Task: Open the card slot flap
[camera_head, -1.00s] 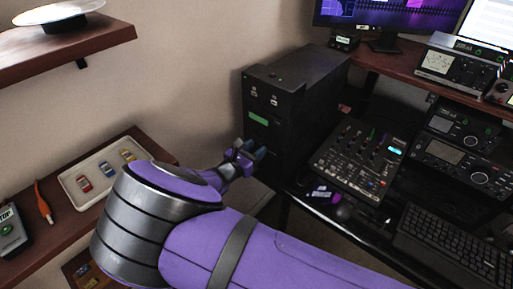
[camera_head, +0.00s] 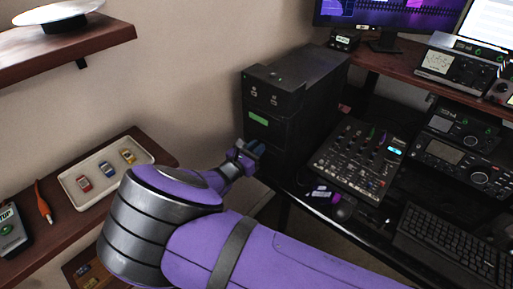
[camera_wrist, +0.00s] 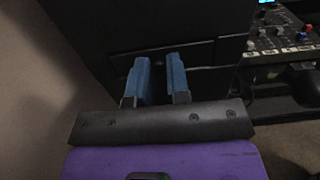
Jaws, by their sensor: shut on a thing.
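The black tower cabinet (camera_head: 295,85) stands against the wall, with a green label (camera_head: 258,118) on its front. My gripper (camera_head: 254,150) is at the tower's front, below this label. In the wrist view my two blue fingers (camera_wrist: 158,80) reach to the dark tower front (camera_wrist: 130,25), with a narrow gap between them. They are shut on a thin dark part there, which I take to be the card slot flap. The flap's outline and angle are not clear, because it is dark and the fingers cover it.
A mixer panel (camera_head: 358,160) with knobs stands right of the tower. A keyboard (camera_head: 455,245) and a mouse (camera_head: 342,212) lie on the desk.

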